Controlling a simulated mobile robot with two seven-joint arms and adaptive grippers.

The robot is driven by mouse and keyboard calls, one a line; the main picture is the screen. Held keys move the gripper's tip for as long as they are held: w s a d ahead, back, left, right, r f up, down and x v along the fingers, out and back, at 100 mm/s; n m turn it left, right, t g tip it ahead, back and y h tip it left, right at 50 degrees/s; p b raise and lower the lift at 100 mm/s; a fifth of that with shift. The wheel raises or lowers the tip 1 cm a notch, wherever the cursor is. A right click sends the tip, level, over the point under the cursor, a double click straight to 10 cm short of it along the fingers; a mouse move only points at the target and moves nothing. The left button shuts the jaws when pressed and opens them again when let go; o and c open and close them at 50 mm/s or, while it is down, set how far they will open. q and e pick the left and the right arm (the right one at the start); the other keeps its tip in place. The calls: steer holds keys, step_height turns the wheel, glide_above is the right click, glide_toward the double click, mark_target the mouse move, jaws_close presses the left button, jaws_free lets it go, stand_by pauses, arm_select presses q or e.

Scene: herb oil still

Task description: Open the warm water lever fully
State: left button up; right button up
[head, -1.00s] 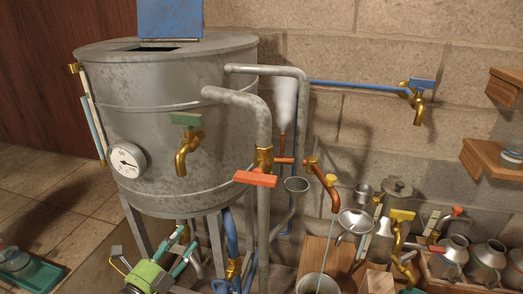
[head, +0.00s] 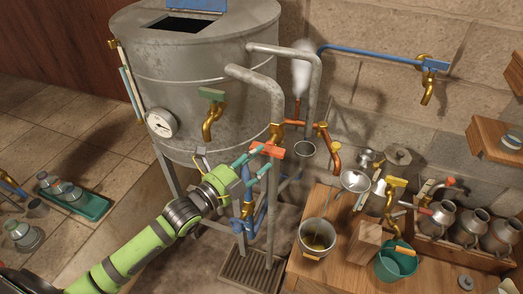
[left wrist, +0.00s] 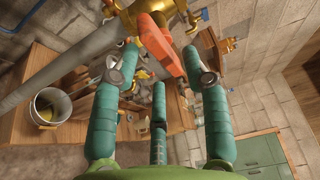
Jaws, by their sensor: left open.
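The orange-red lever (head: 268,149) sits on a brass valve (head: 275,132) on the grey pipe in front of the steel tank. It lies roughly crosswise to the pipe in the head view. My left gripper (head: 262,158) has come in from the lower left, with its teal fingers just at the lever. In the left wrist view, the lever (left wrist: 160,45) reaches down between the spread fingers of my left gripper (left wrist: 161,60). The gripper is open, and I cannot tell whether a finger touches the lever. My right gripper is not in view.
A blue valve handle (head: 242,226) is below my gripper. A bucket (head: 316,238) and a teal pail (head: 396,262) stand at the right, near a wooden crate (head: 470,250). A grate (head: 250,272) lies below.

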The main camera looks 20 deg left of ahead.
mark_target(267, 150)
arm_select(q)
steer(key=shift+x, duration=1.1)
jaws_close()
